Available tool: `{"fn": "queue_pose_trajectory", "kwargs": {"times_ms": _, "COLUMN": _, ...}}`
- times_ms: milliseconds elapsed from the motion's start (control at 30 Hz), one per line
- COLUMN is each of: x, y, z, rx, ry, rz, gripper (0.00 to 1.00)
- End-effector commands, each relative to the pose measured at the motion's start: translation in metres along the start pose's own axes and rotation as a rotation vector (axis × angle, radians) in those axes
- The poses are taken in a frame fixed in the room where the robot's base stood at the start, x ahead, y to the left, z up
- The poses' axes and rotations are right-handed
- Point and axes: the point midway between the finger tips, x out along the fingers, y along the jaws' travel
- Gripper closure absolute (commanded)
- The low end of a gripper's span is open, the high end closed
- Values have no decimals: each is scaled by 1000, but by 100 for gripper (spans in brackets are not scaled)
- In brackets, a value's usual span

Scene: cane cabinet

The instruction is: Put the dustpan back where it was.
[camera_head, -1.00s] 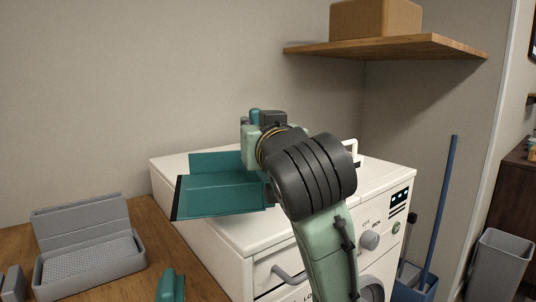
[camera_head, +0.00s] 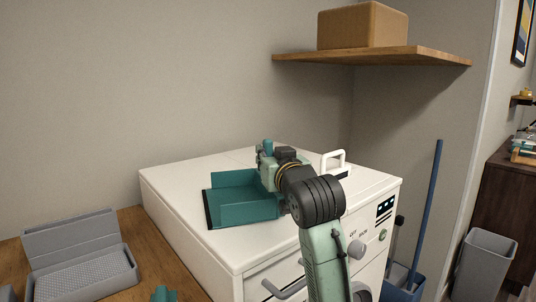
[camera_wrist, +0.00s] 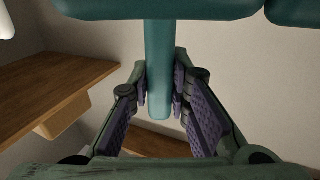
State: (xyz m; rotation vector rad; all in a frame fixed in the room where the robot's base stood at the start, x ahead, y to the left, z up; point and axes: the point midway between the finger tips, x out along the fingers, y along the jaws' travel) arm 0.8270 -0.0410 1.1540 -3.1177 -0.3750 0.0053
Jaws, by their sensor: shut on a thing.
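The teal dustpan (camera_head: 245,203) is over the top of the white washing machine (camera_head: 180,187) in the head view. Its open scoop faces left, with a dark front edge. My gripper (camera_wrist: 163,92) is shut on the dustpan's handle, which stands between the purple finger pads in the wrist view. The scoop (camera_wrist: 160,8) fills the top of that view. My arm hides part of the dustpan's right side in the head view. I cannot tell whether the dustpan touches the machine top.
A white-handled item (camera_head: 334,164) stands on the machine's right rear. A shelf (camera_head: 380,57) with a cardboard box (camera_head: 362,25) hangs above. A grey open case (camera_head: 80,260) lies on the wooden counter at left. A blue pole (camera_head: 426,205) and a grey bin (camera_head: 485,265) stand right.

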Motion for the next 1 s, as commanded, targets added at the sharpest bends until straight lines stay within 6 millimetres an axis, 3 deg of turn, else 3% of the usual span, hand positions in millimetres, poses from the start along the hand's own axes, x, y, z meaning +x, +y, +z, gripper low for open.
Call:
{"fn": "queue_pose_trajectory", "kwargs": {"times_ms": 333, "x": 0, "y": 0, "z": 4, "rx": 0, "ry": 2, "rz": -1, "gripper": 100}}
{"fn": "queue_pose_trajectory", "kwargs": {"times_ms": 367, "x": 0, "y": 0, "z": 5, "rx": 0, "ry": 0, "rz": -1, "gripper": 82}}
{"fn": "queue_pose_trajectory", "kwargs": {"times_ms": 667, "x": 0, "y": 0, "z": 4, "rx": 0, "ry": 0, "rz": 0, "gripper": 63}}
{"fn": "queue_pose_trajectory", "kwargs": {"times_ms": 1000, "x": 0, "y": 0, "z": -2, "rx": -1, "ry": 1, "rz": 0, "gripper": 63}}
